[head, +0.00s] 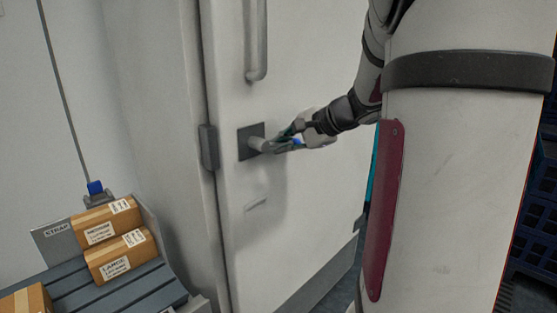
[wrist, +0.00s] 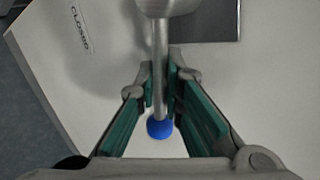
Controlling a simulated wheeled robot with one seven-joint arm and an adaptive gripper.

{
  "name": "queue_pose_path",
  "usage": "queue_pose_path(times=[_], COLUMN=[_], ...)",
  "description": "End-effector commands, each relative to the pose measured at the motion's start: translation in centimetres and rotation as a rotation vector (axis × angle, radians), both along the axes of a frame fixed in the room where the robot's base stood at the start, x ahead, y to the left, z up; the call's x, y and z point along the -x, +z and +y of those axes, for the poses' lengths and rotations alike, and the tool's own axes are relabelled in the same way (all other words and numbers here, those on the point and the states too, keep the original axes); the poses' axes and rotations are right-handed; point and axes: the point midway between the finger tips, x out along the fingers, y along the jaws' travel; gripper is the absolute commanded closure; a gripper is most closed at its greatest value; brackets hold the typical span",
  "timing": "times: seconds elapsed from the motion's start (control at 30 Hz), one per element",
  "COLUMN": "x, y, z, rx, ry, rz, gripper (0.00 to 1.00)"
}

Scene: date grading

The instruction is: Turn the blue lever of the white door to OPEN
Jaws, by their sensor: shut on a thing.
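The white door (head: 315,70) fills the middle of the head view and is shut against its frame as far as I can see. Its lever (head: 262,145) stands out from a dark square plate (head: 245,148) and points right, roughly level. In the wrist view the lever is a grey rod (wrist: 160,45) with a blue ball end (wrist: 160,128). My gripper (head: 287,137) is at the lever, and in the wrist view its teal-padded fingers (wrist: 160,80) are shut on the rod, with the ball inside the jaws. The word CLOSED (wrist: 80,30) shows on the door.
A vertical grab handle (head: 257,45) is above the lever. Cartons (head: 118,255) lie on a slatted grey rack (head: 140,288) at lower left, by a STRAP sign (head: 57,232). Dark blue crates (head: 535,225) stand at the far right.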

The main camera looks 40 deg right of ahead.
Motion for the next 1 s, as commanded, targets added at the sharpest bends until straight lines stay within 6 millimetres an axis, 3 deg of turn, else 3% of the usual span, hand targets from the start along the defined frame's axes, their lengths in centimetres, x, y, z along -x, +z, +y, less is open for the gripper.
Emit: queue_pose_path(times=[0.4,0.97,1.0], x=[0.0,0.0,0.0], y=[1.2,1.5,1.5], z=[-0.1,-0.2,-0.2], rx=[0.201,0.233,0.233], ry=[0.001,0.000,0.000], rz=[-0.007,-0.007,-0.007], gripper=[1.00,1.00,0.89])
